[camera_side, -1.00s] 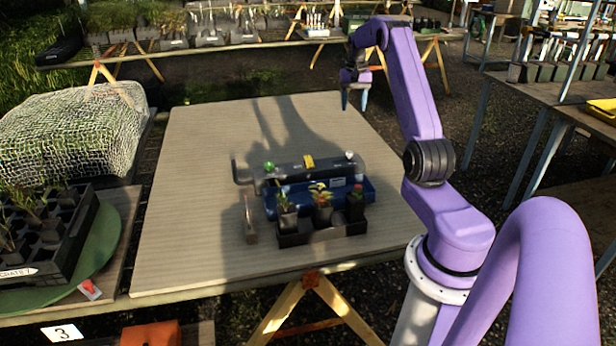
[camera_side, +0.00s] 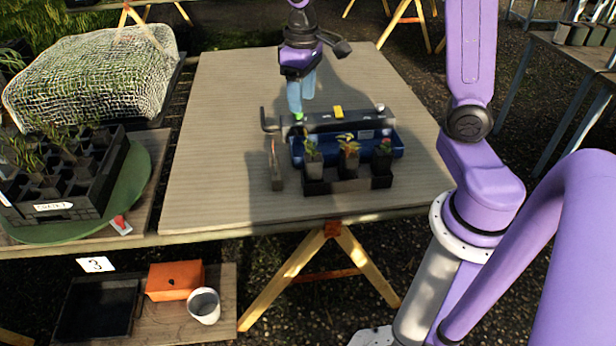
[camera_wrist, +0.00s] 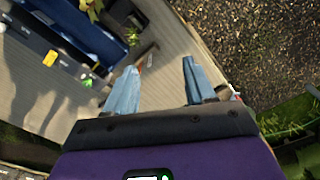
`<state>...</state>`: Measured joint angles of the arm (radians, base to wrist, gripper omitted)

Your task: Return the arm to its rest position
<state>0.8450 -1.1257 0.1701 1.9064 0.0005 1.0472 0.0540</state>
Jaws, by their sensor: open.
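My gripper (camera_side: 301,98) hangs fingers down over the table, just behind the left part of a dark grey bar-like piece (camera_side: 345,121). It is open, with two pale blue fingers. My gripper is empty. Whether the fingertips touch anything below is hard to tell from the side view.
A blue tray (camera_side: 396,152) and several potted seedlings (camera_side: 348,150) in a black holder (camera_side: 350,185) stand in front of the bar. A small upright piece (camera_side: 276,170) stands left. A netted mound (camera_side: 90,75) and crate (camera_side: 60,205) lie further left. The table's (camera_side: 225,130) left side is clear.

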